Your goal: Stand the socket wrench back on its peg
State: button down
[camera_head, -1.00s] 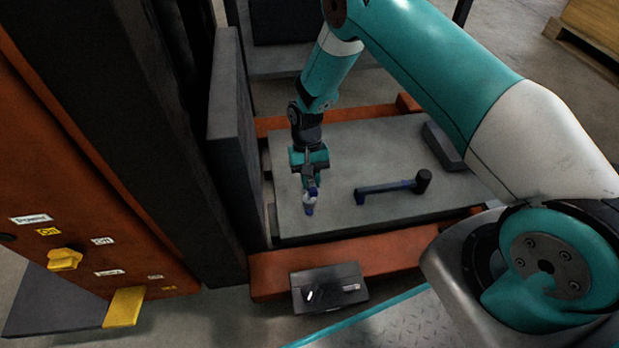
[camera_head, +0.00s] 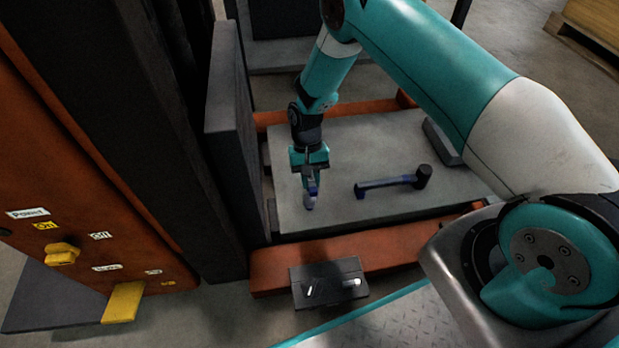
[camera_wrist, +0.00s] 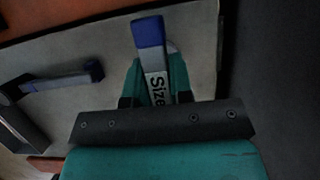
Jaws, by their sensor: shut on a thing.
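My gripper (camera_head: 309,188) hangs over the left part of the grey platform and points down. It is shut on the socket wrench (camera_wrist: 150,52), a grey tool with a blue end and the letters "Size" on its shank. In the head view only the wrench's blue end (camera_head: 310,203) shows clearly below the fingers. In the wrist view the blue end points away from the fingers, and the rest is hidden by the gripper. I cannot pick out the peg for certain in either view.
A dark box with light pieces on top (camera_head: 328,284) sits in front of the orange beam (camera_head: 390,248). A tall dark panel (camera_head: 228,150) stands close on the left.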

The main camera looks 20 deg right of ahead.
jog(key=shift+f+b, duration=0.75)
jog(key=shift+f, duration=0.45)
jog(key=shift+c, duration=1.8)
grip_release()
jog(key=shift+r, duration=0.1)
notch_tip(320, 180, up, 9)
jog(key=p, duration=0.8)
